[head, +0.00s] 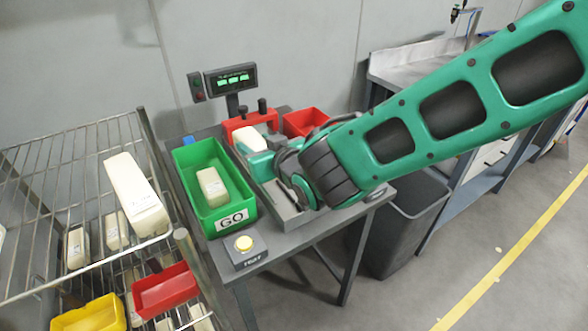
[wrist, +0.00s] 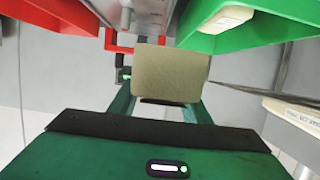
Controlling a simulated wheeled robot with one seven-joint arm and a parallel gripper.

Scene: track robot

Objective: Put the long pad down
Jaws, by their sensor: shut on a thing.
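My gripper (head: 252,150) is shut on a cream pad (head: 243,136), over the back part of the weighing table. My gripper hides part of this pad, so its full length cannot be told. In the wrist view the pad (wrist: 171,74) shows as a beige block between the green fingers (wrist: 160,101). Whether it touches the surface below cannot be told. A green bin (head: 247,208) marked GO stands left of my gripper with a smaller cream pad (head: 212,187) inside. The bin also shows in the wrist view (wrist: 262,30).
A wire shelf (head: 60,180) at left bears a long white block (head: 135,194). A dark waste bin (head: 400,235) stands right of the table.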

